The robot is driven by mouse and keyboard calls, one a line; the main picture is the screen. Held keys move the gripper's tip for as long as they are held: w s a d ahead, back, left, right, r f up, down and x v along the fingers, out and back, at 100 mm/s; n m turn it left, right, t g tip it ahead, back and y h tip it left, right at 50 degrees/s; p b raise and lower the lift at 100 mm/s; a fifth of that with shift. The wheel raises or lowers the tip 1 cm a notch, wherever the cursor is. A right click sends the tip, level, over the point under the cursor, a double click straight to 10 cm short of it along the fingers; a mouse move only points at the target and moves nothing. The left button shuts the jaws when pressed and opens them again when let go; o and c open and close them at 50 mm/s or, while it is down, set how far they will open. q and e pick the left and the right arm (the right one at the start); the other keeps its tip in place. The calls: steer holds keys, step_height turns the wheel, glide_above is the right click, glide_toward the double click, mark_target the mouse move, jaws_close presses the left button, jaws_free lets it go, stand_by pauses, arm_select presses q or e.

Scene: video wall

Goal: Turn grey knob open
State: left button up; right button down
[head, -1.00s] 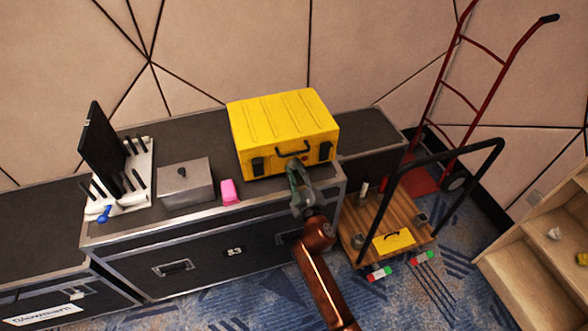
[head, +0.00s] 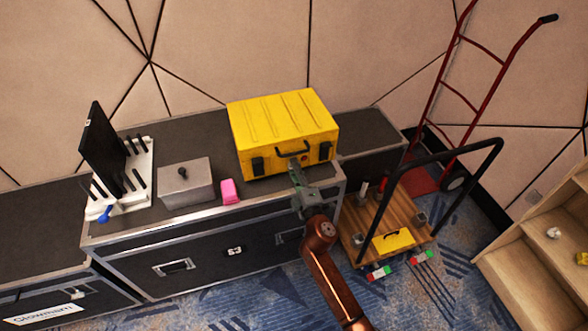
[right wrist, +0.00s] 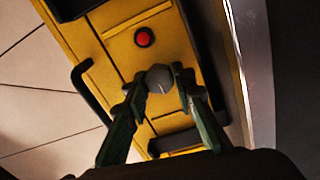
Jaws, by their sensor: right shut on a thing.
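The yellow case (head: 283,125) stands on the dark flight case, and its front shows in the right wrist view (right wrist: 118,58). The grey knob (right wrist: 160,78) sits on that front, beside a red button (right wrist: 144,37). A short pale line marks the knob. My right gripper (right wrist: 161,82) is shut on the grey knob, with a green finger on each side of it. In the head view my right gripper (head: 295,167) reaches up to the case front and mostly hides the knob. My left gripper is out of view.
A pink block (head: 229,191), a grey box (head: 186,184) and a white rack (head: 130,195) with a black panel stand left of the case. A wooden cart (head: 385,228) with a black handle is close on the right. Wooden shelves (head: 535,245) stand farther right.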

steer(key=shift+f, duration=0.1)
stand_by(0.3)
steer(key=c, duration=1.6)
jaws_free()
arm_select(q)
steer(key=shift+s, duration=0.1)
arm_select(e)
steer(key=shift+s, duration=0.1)
steer(key=v, duration=1.2)
steer(key=shift+f, duration=0.15)
